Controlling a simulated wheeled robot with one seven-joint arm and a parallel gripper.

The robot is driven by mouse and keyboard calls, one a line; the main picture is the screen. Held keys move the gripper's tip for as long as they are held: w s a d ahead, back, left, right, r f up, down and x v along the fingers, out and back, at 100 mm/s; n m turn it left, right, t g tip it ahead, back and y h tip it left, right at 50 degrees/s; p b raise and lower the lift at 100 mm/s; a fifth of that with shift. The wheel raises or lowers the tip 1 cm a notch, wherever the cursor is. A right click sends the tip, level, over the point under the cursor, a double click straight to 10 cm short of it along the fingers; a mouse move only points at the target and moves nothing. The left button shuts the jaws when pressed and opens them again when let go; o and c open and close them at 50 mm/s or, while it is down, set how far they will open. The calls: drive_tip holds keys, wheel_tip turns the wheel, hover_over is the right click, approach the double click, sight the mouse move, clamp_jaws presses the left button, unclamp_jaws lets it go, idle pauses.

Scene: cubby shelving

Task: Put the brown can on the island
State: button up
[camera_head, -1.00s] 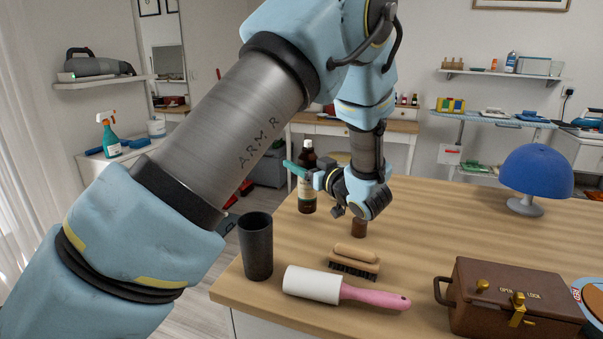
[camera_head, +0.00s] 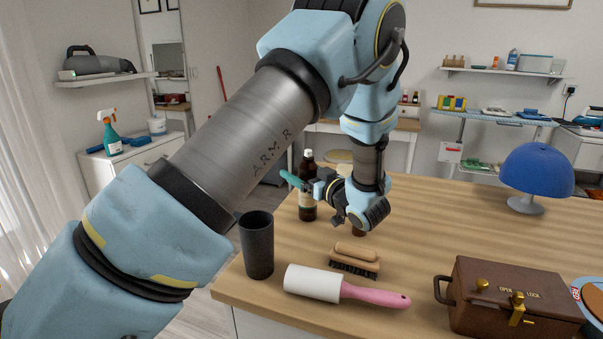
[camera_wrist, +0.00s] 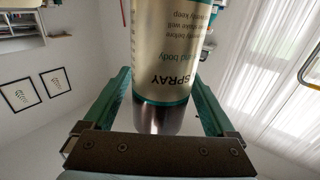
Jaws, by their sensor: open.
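My gripper (camera_head: 293,180) is low over the far left part of the island, with a teal finger pointing left. In the wrist view, a can (camera_wrist: 172,50) with a pale brownish metallic body, inverted "SPRAY" lettering, a teal ring and a dark brown end stands between the fingers of my open gripper (camera_wrist: 165,90). I cannot tell whether either finger touches it.
An amber bottle (camera_head: 307,190) stands close to my gripper. A black cup (camera_head: 257,246), a wooden brush (camera_head: 354,262) and a lint roller (camera_head: 330,286) are nearer. A brown box (camera_head: 510,297) and a blue lamp (camera_head: 537,170) are at right. The island's middle right is clear.

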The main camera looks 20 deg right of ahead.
drive_tip(key=shift+s+r, duration=0.1)
drive_tip(key=b+v, duration=0.2)
drive_tip(key=v, duration=0.5)
drive_tip(key=shift+s+r, duration=0.1)
drive_tip(key=shift+s, duration=0.05)
